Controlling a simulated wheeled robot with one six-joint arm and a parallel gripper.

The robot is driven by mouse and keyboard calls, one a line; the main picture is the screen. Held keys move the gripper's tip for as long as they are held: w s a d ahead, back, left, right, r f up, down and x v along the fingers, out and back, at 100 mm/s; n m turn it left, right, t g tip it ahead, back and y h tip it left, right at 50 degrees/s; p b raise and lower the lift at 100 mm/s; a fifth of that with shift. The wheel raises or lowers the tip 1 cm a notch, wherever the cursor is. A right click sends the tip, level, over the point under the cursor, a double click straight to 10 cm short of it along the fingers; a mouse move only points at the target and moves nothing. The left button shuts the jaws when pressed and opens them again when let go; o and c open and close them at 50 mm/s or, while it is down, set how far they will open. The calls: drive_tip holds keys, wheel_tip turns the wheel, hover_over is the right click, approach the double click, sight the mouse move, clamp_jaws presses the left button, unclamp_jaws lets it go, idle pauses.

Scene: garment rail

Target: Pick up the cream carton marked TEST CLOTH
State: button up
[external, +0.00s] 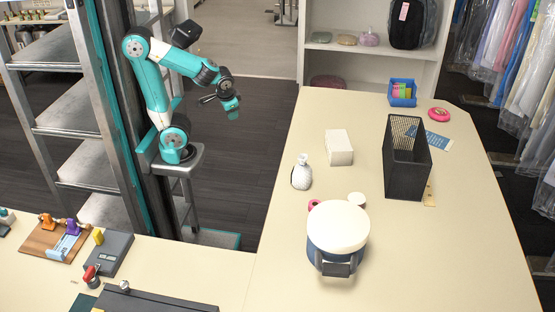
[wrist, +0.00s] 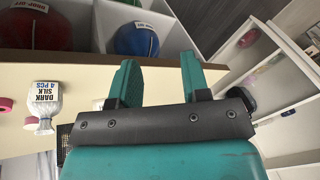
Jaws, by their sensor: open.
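A cream box-shaped carton (external: 339,147) stands on the long cream table in the external view, behind and to the right of a small white bag. No marking can be read on it from here. My gripper (external: 230,104) is held up over the dark floor, left of the table and well apart from the carton. In the wrist view the teal fingers of my gripper (wrist: 158,77) are spread with nothing between them. I cannot make out the carton in the wrist view.
The cream table (external: 420,265) holds a white bag (external: 301,174), labelled DARK SILK 4 PCS in the wrist view (wrist: 45,100), a lidded pot-like container (external: 338,228), a black mesh bin (external: 406,165) and a blue box (external: 402,91). Metal shelves (external: 60,120) stand left of my arm.

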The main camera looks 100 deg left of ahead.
drive_tip(key=o, duration=1.1)
drive_tip(key=w+a+r+n+p, duration=0.3)
drive_tip(key=w+r+p, duration=0.35)
drive_tip(key=w, duration=0.65)
drive_tip(key=n+p, duration=0.8)
drive_tip(key=n, duration=0.3)
hover_over(339, 140)
drive_tip(key=d, duration=0.4)
wheel_tip(339, 140, down, 4)
drive_tip(key=shift+g+h, duration=0.4)
drive_tip(key=b+x, duration=0.2)
drive_tip(key=x, duration=0.2)
drive_tip(key=b+x, duration=0.3)
drive_tip(key=w+b+x, duration=0.1)
drive_tip(key=b+x, duration=0.2)
drive_tip(key=x, duration=0.1)
drive_tip(key=shift+f, duration=0.35)
drive_tip(key=shift+p+x, duration=0.9)
drive_tip(key=shift+x, duration=2.05)
